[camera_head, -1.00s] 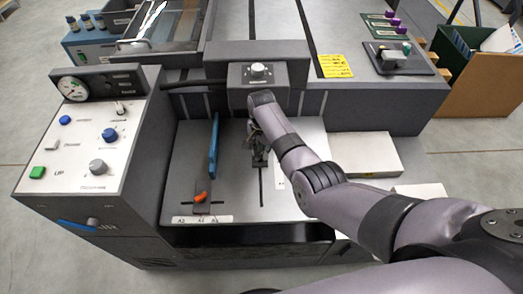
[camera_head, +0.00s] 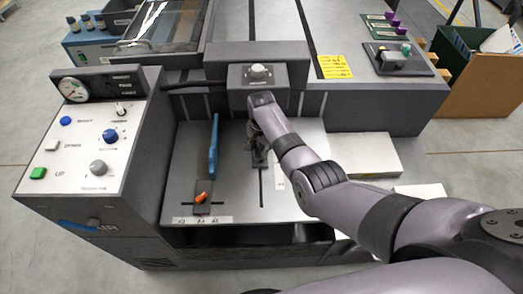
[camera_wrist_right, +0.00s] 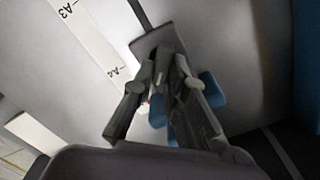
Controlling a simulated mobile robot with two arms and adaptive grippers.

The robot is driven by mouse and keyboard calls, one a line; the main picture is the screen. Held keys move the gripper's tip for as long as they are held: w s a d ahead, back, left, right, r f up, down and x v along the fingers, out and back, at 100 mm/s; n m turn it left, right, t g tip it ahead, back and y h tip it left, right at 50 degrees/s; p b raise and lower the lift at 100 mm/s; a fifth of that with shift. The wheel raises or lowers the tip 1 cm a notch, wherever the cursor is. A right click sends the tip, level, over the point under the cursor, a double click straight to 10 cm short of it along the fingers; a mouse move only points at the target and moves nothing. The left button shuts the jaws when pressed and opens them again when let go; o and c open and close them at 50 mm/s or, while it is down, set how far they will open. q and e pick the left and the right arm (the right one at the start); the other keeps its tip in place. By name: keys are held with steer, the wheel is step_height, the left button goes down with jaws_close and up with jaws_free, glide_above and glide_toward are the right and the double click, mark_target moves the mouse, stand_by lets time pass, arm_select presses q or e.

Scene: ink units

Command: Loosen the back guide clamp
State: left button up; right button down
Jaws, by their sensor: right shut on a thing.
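My right gripper (camera_head: 257,146) is over the back part of the feed table, at a dark grey clamp plate (camera_head: 259,159). In the right wrist view the gripper (camera_wrist_right: 165,78) is shut over this back guide clamp (camera_wrist_right: 153,36), with its fingers hiding the clamp's lever. Small blue parts show around the fingers; I cannot tell what they belong to. To the left, a blue guide (camera_head: 213,147) stands upright, with a front clamp bearing an orange lever (camera_head: 201,197) near the table's front edge. My left gripper is not in view.
A control panel with knobs (camera_head: 97,150) stands at the left. The grey machine housing with a white-topped knob (camera_head: 259,72) rises close behind my gripper. A paper scale (camera_wrist_right: 85,40) lies beside the clamp. Pale blocks (camera_head: 365,156) stand at the right.

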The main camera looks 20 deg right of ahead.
steer(key=n+p, duration=0.1)
steer(key=n, duration=0.2)
steer(key=shift+w+r, duration=0.1)
steer(key=n, duration=0.2)
steer(key=n+p, duration=0.1)
steer(key=n, duration=0.1)
steer(key=shift+w+a+n, duration=0.1)
steer(key=shift+a+n, duration=0.1)
steer(key=shift+n, duration=0.1)
steer(key=n, duration=0.4)
steer(key=shift+a+p, duration=0.15)
steer(key=shift+p, duration=0.15)
steer(key=shift+a+n, duration=0.2)
steer(key=shift+n, duration=2.6)
steer(key=c, duration=1.9)
jaws_free()
step_height(320, 180, up, 12)
steer(key=shift+f, duration=0.1)
